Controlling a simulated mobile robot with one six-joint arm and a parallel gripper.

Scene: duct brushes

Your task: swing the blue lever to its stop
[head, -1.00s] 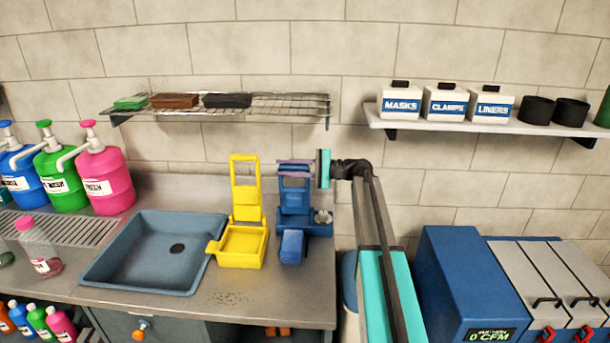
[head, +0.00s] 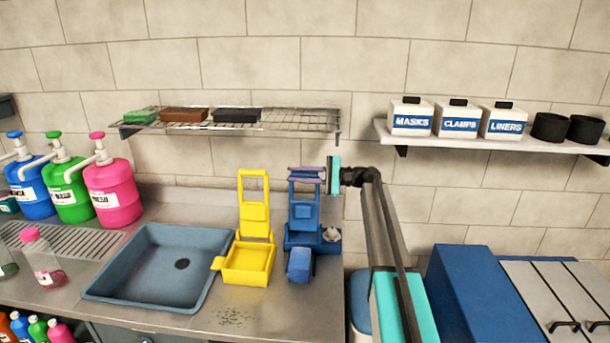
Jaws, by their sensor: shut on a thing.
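The blue lever (head: 304,208) is an upright open frame at the back of a blue device (head: 315,236) on the counter. Its top bar is at the purple fingers of my gripper (head: 307,174), which reach in from the right and are shut on it. A blue block (head: 300,264) sits at the front of the device, and a small round metal part shows at its right side. A similar yellow device (head: 248,262) with its own upright yellow lever (head: 255,205) stands just to the left, apart from my gripper.
A wire shelf (head: 290,121) with several sponge-like blocks hangs above the levers. A grey-blue sink (head: 110,290) is left of the yellow device. A white shelf (head: 445,140) with boxes is at upper right. A blue machine (head: 450,298) stands at lower right.

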